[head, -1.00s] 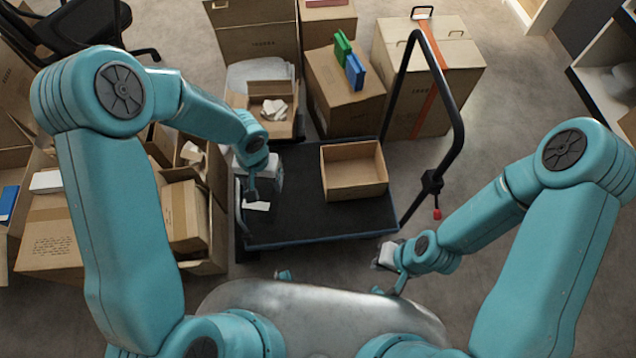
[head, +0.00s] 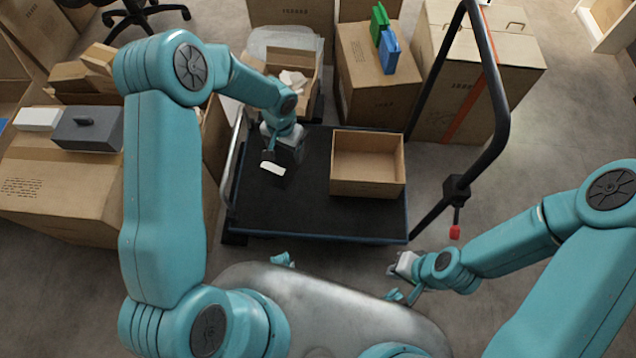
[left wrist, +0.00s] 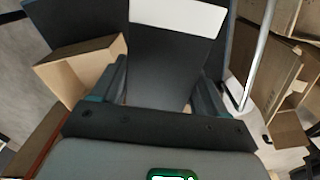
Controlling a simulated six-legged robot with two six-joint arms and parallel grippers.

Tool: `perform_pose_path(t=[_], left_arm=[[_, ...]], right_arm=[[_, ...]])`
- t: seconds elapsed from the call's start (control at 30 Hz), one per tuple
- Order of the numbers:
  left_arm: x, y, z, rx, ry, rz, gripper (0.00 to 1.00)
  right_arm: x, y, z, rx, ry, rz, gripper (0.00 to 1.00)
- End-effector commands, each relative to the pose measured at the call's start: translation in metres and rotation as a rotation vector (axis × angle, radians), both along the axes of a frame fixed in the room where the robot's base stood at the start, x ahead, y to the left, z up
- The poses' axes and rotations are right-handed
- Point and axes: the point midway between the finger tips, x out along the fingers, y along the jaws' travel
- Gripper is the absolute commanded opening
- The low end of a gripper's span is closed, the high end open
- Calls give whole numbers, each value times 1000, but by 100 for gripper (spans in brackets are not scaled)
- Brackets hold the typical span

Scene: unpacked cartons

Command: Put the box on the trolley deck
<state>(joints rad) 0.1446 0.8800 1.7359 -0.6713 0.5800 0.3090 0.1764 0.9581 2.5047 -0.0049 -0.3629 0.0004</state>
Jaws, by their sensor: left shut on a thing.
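My left gripper (head: 272,155) is shut on a dark box with a white label (head: 275,181), over the left part of the black trolley deck (head: 290,222). In the left wrist view the dark box (left wrist: 160,70) sits between the two fingers, its white label at the top. I cannot tell whether the box touches the deck. An open, empty cardboard box (head: 367,188) stands on the deck's right part. My right gripper (head: 394,280) is near the floor in front of the deck's right corner, apart from the box. Its finger opening is unclear.
The trolley's black handle (head: 497,85) rises at the right, with a red-tipped part. Cartons stand behind the deck, one with green and blue binders (head: 388,45). A grey box (head: 88,130) lies on cartons at the left. The deck's front middle is clear.

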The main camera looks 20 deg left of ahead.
Motion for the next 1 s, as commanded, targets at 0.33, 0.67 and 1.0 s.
perform_pose_path(t=[0.33,0.67,1.0], left_arm=[[6,8,-66,-3,2,-15,24],[9,7,-156,-1,-1,-13,24],[10,5,-189,-1,-3,-14,24]], right_arm=[[0,0,-29,0,-1,1,0],[0,0,-50,0,-1,0,0],[0,0,-57,0,-1,0,0]])
